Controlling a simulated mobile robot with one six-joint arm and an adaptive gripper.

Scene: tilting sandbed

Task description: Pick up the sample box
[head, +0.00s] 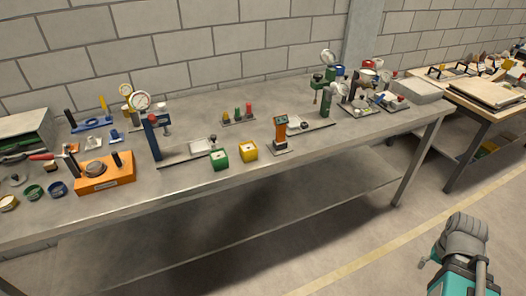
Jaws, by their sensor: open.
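No box in the head view carries a readable label, so I cannot tell which thing is the sample box. A small green box (219,159) and a small yellow box (248,151) stand side by side near the front edge of the grey workbench (330,150). A larger orange block (105,176) with a pale label and round fittings on top sits at the left of the bench. My gripper is not in view; a grey and teal part at the lower right appears to be mine, well apart from the bench.
A blue-post stand (153,137) with a flat base is left of the small boxes. An orange upright device (281,131) is to their right. Gauges and fittings crowd the bench's right end. A second table (487,105) stands beyond. The floor (370,245) in front is clear.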

